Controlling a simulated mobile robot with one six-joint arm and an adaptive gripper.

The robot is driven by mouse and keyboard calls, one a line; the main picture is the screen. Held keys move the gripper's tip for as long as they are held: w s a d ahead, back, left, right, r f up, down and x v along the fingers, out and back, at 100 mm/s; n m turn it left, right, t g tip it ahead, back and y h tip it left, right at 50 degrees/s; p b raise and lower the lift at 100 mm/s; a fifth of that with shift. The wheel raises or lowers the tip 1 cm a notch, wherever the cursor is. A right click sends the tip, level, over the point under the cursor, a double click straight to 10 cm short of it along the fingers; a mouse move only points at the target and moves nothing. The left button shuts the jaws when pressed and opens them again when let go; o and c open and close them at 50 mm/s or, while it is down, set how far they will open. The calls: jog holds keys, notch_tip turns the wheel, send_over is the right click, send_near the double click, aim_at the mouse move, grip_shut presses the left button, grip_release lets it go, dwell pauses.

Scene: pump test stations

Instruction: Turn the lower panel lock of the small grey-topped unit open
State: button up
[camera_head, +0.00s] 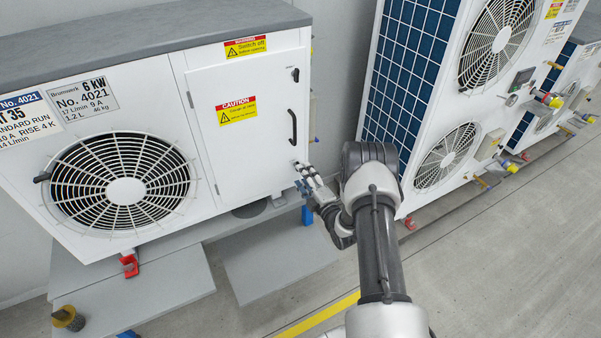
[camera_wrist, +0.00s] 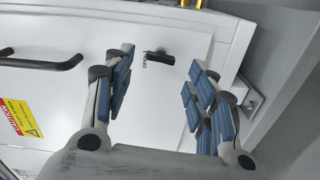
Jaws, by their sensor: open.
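The small grey-topped unit (camera_head: 150,40) stands on the left, its white service panel (camera_head: 225,150) closed. The lower panel lock (camera_wrist: 160,57), a small dark lever with "OPEN" printed beside it, shows in the wrist view. Its lever lies roughly level in that picture. My gripper (camera_wrist: 161,66) is open and empty, its blue-padded fingers on either side of the lock in the picture; I see no finger touching it. In the head view my gripper (camera_head: 303,172) is at the panel's lower right corner and hides the lower lock. The upper lock (camera_head: 295,75) is near the panel's top right.
A black handle (camera_head: 292,127) is on the panel between the locks; it also shows in the wrist view (camera_wrist: 42,63). A fan grille (camera_head: 124,190) is on the unit's left. A taller unit with blue fins (camera_head: 410,75) stands close on the right. Open floor lies in front.

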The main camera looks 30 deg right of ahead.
jog(key=s, duration=0.8)
jog(key=shift+s+d, duration=0.2)
jog(key=shift+s, duration=0.1)
jog(key=shift+w, duration=0.1)
jog(key=w+a+r+m+g+h, duration=0.1)
jog(key=w+a+r+m+g, duration=0.15)
jog(key=r, duration=0.65)
jog(key=w+a+r+m+g+h, duration=0.1)
jog(key=w+r+m+g, duration=0.15)
jog(key=r, duration=0.65)
jog(key=s+a+r+m+g, duration=0.3)
jog(key=s+a+r+m, duration=0.2)
jog(key=s+r, duration=0.5)
jog(key=s+a+r+m+g, duration=0.1)
jog(key=s+a+m, duration=0.1)
jog(key=s, duration=0.7)
jog(key=s+a+r+m+g+y, duration=0.1)
jog(key=s+a+m+g, duration=0.1)
jog(key=s+a, duration=0.3)
jog(key=s+a+m+g, duration=0.2)
jog(key=s+a+m, duration=0.1)
jog(key=s, duration=1)
jog(key=shift+a+r, duration=0.4)
jog(key=shift+a, duration=0.15)
jog(key=shift+w, duration=0.1)
jog(key=shift+c, duration=0.4)
